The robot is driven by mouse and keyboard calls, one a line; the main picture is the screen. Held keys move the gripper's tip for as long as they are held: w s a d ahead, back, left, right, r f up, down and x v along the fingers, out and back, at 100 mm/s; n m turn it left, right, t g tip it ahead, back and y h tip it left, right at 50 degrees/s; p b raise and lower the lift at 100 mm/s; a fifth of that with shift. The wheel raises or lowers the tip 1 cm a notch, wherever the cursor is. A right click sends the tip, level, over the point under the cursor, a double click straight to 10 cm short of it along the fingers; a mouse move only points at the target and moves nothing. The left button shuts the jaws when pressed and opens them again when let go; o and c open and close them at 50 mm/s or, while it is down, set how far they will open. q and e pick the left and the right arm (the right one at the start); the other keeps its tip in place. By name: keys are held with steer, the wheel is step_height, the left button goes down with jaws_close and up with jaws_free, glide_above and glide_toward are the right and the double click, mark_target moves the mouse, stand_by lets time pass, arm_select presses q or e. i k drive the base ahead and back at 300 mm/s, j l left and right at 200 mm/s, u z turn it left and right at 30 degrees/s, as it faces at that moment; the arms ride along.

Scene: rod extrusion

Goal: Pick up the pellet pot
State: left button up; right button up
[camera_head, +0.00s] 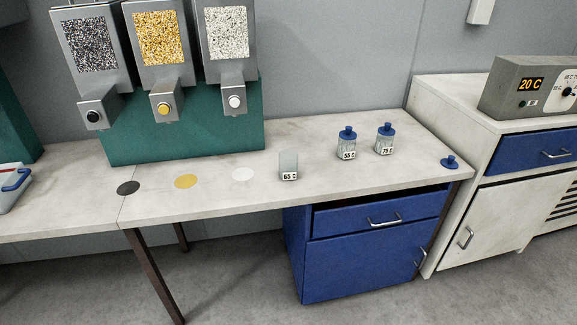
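A translucent pot (288,161) labelled 65 C stands upright and without a lid near the middle of the white bench. Two similar pots with blue knobbed lids, one labelled 55 C (347,146) and one 75 C (385,140), stand to its right. A loose blue lid (450,163) lies near the bench's right end. No pot is marked as the pellet pot. Neither of my grippers is in view.
Three hoppers with dark (92,50), yellow (160,40) and white (230,33) pellets rise above a green stand (185,135). Black, yellow and white discs lie before them on the bench (330,188). A blue cabinet (370,255) stands below. A heater box (530,88) reads 20 C.

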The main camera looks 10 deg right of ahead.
mark_target(287, 157)
steer(key=i+l, duration=0.45)
steer(key=l, duration=0.25)
steer(key=i+l, duration=0.25)
steer(key=l, duration=0.15)
steer(key=i+l, duration=0.2)
steer(key=l, duration=0.15)
steer(key=i+l, duration=0.25)
steer(key=l+u, duration=0.05)
steer(key=l, duration=0.05)
